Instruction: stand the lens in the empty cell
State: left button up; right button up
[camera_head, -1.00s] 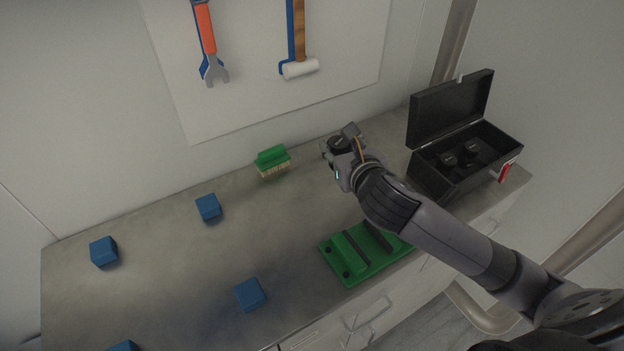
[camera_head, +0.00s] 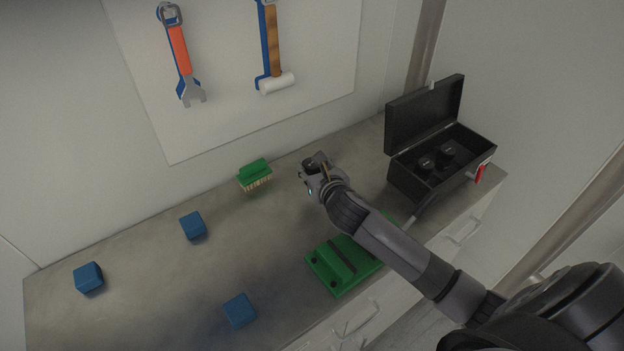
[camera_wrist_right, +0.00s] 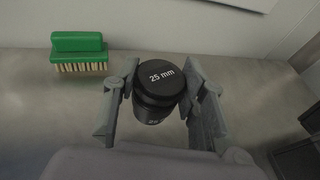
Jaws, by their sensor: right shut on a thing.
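The lens (camera_wrist_right: 158,88) is a black cylinder with "25 mm" on its top face. My right gripper (camera_wrist_right: 160,95) is shut on it, one finger on each side. In the head view the right gripper (camera_head: 318,172) is over the back of the bench, right of the green brush and left of the case. I cannot tell whether the lens touches the bench. The open black case (camera_head: 408,178) stands at the bench's right end with its lid raised. Two dark lenses (camera_head: 427,165) (camera_head: 447,151) stand inside; the cell divisions are too dark to make out. My left gripper is not in view.
A green brush (camera_head: 254,174) stands left of the right gripper; it also shows in the wrist view (camera_wrist_right: 78,43). A green fixture (camera_head: 325,271) lies under my right forearm. Blue blocks (camera_head: 193,226) (camera_head: 88,277) (camera_head: 239,310) are spread over the left half. Tools hang on the wall.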

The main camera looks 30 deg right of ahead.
jog(key=shift+f, duration=2.45)
jog(key=shift+f, duration=0.1)
jog(key=o, duration=1.3)
